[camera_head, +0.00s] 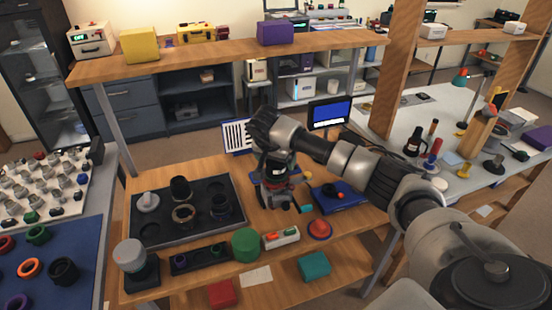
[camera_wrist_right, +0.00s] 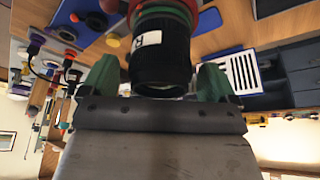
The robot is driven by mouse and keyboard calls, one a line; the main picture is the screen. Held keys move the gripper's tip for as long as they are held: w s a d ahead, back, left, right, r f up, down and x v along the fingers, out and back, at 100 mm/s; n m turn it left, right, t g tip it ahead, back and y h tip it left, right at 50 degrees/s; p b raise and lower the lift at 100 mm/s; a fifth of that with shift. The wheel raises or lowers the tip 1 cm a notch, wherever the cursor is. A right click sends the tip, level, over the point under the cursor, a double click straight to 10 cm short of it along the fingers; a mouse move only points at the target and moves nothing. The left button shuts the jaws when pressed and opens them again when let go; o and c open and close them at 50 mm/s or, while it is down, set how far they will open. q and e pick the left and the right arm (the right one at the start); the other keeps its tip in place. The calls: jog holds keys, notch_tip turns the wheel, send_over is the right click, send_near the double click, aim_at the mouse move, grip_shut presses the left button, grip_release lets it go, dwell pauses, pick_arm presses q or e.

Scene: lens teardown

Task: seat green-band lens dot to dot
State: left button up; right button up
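My right gripper (camera_head: 289,203) points down over the right part of the wooden bench. In the right wrist view its two green fingers (camera_wrist_right: 160,77) stand on either side of a black lens barrel (camera_wrist_right: 162,55) with a white label. Green and red bands (camera_wrist_right: 168,8) circle the barrel's far end, which the frame cuts off. Narrow gaps seem to show beside the barrel, so I cannot tell whether the fingers press on it. No alignment dots can be made out. My left gripper is out of view.
A dark tray (camera_head: 143,236) with several lens parts lies left of the gripper. A blue pad (camera_head: 330,204) lies to the right, with a small screen (camera_head: 329,113) behind.

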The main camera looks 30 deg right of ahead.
jog(key=b+v, duration=0.2)
jog(key=v, duration=0.8)
jog(key=shift+r, duration=0.4)
jog(key=shift+a, duration=0.15)
